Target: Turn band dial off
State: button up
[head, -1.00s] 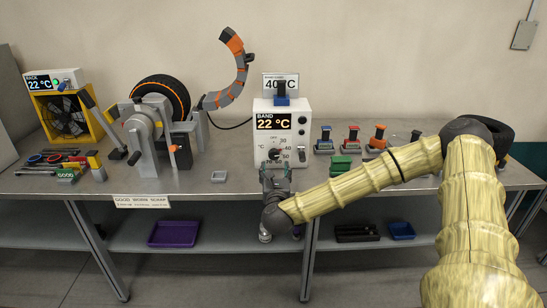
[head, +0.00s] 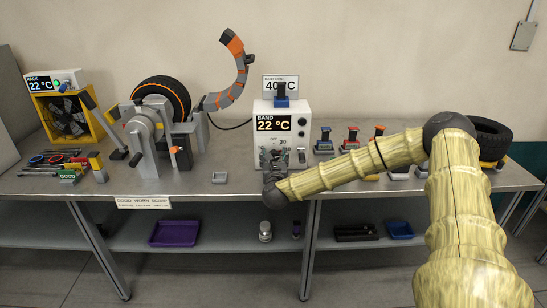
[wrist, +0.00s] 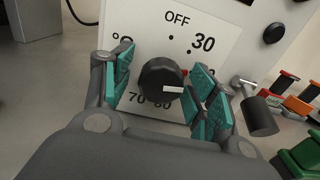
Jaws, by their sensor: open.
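The band control box (head: 293,132) is white, stands mid-bench, and its display reads BAND 22 °C. Its black band dial (wrist: 160,78) shows in the wrist view on a white scale plate, with OFF at the top and 30 at upper right. A white mark on the dial points toward the right, away from OFF. In the wrist view my gripper (wrist: 165,82) is open, with one teal-padded finger on each side of the dial. I cannot tell whether the pads touch it. In the head view my gripper (head: 272,158) hides the dial.
A dark cylindrical handle (wrist: 258,114) sticks out close to the right finger. A tyre machine (head: 158,125) stands to the left, with a curved orange-grey clamp band (head: 238,75) rising above it. Several coloured stamp-like tools (head: 352,138) stand to the right.

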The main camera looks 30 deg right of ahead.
jog(key=shift+r, duration=0.1)
jog(key=c, duration=1)
jog(key=shift+c, duration=0.2)
jog(key=shift+n+b, duration=0.3)
jog(key=n+b, duration=0.2)
jog(key=n, duration=0.1)
jog(key=shift+n, duration=0.3)
jog(key=n, duration=0.3)
jog(key=shift+r+n+b, duration=0.2)
jog(key=shift+n+b, duration=0.1)
jog(key=shift+b, duration=0.1)
jog(key=n, duration=0.4)
jog(key=shift+r, duration=0.1)
jog(key=shift+d+n, duration=0.1)
jog(key=shift+n, duration=1.9)
